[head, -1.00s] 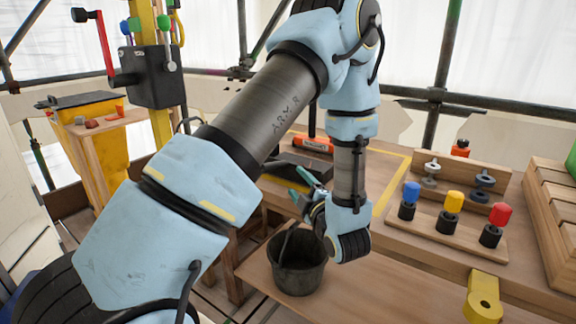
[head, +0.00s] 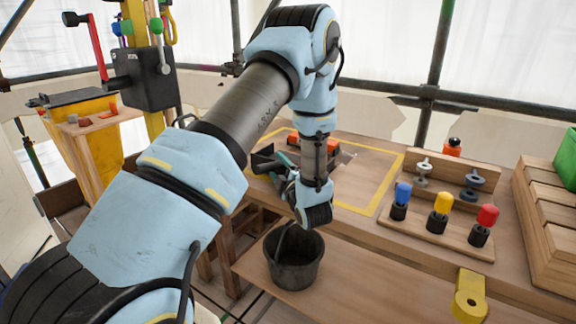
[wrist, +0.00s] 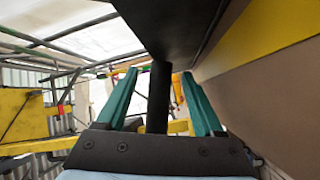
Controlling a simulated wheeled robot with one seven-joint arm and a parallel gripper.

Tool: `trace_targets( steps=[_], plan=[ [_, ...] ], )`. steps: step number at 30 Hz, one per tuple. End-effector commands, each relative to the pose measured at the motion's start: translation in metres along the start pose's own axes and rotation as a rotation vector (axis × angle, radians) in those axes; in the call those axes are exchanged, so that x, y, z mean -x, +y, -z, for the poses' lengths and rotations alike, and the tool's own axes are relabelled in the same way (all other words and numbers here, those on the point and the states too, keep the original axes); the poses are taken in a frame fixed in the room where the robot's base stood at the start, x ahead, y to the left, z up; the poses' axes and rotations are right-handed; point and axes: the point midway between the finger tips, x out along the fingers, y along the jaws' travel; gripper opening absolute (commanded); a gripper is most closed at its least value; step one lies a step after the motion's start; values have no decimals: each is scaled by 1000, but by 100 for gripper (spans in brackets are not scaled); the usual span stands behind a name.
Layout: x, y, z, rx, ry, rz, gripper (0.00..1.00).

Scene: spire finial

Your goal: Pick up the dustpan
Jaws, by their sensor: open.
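The dustpan (head: 262,160) is black and lies at the left end of the workbench, partly hidden behind my arm in the head view. In the wrist view its dark pan (wrist: 175,22) fills the top middle, and its handle (wrist: 158,95) points down between my fingers. My gripper (head: 284,164) has teal fingers and reaches in at the dustpan from the bench's left side. In the wrist view my gripper (wrist: 160,90) is open, with one finger on each side of the handle and gaps showing at both sides.
Yellow tape (head: 385,190) outlines an area of the bench (head: 350,185). A black bucket (head: 293,262) stands on the lower shelf below my wrist. A wooden rack (head: 435,222) with blue, yellow and red-topped pegs stands right. An orange-red object (head: 298,143) lies behind my arm.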

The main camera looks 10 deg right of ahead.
Motion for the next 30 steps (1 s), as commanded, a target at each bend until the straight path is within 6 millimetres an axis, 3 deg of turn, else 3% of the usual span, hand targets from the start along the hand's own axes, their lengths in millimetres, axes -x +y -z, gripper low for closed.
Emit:
trace_targets(
  steps=[5, 23, 30],
  plan=[
    [0, 0, 0, 0, 0, 0, 69],
    [0, 0, 0, 0, 0, 0, 2],
    [0, 0, 0, 0, 0, 0, 0]
  ],
)
